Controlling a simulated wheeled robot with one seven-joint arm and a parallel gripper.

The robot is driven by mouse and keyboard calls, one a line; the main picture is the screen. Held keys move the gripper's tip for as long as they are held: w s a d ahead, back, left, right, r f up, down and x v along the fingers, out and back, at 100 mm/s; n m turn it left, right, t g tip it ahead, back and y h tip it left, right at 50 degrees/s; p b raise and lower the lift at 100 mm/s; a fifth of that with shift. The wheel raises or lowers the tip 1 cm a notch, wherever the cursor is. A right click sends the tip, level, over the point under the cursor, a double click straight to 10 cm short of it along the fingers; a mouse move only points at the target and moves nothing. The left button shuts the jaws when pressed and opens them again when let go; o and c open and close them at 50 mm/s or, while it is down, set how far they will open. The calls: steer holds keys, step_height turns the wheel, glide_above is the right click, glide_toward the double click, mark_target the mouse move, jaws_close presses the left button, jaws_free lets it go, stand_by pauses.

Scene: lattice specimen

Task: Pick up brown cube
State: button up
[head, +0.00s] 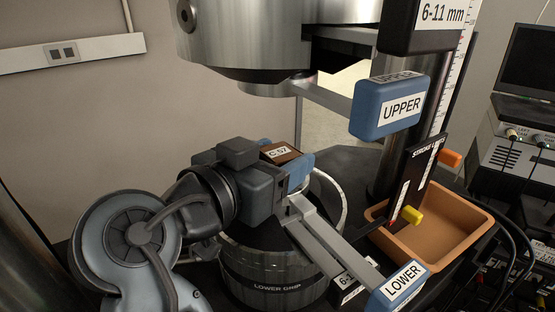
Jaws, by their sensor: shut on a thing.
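The brown cube (279,150) has a white label on its top that seems to read C-57. It sits just above the round dark lower grip (268,282) of the testing machine. My gripper (294,163) reaches in from the left and is shut on the cube. The body of my gripper hides the cube's near side and lower part. I cannot tell whether the cube touches the grip below it.
The steel upper head (250,35) hangs above. The blue UPPER block (386,106) and blue LOWER block (398,288) stick out on metal arms. An orange tray (470,212) stands at right, with cables and a monitor (527,62) beyond.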

mark_target(273, 150)
steer(key=shift+c, duration=0.5)
steer(key=shift+r, duration=0.1)
steer(key=shift+r+b, duration=0.3)
steer(key=shift+r, duration=0.45)
steer(key=shift+s+a+r+b, duration=0.15)
steer(key=shift+s+r+b, duration=0.05)
steer(key=shift+r, duration=0.25)
steer(key=shift+s+a+r+b, duration=0.15)
steer(key=shift+r+b, duration=0.05)
steer(key=shift+r, duration=0.2)
steer(key=f+b+v, duration=0.2)
steer(key=b+v, duration=0.1)
steer(key=v, duration=1.4)
steer(key=shift+s+f, duration=0.15)
steer(key=shift+f, duration=0.1)
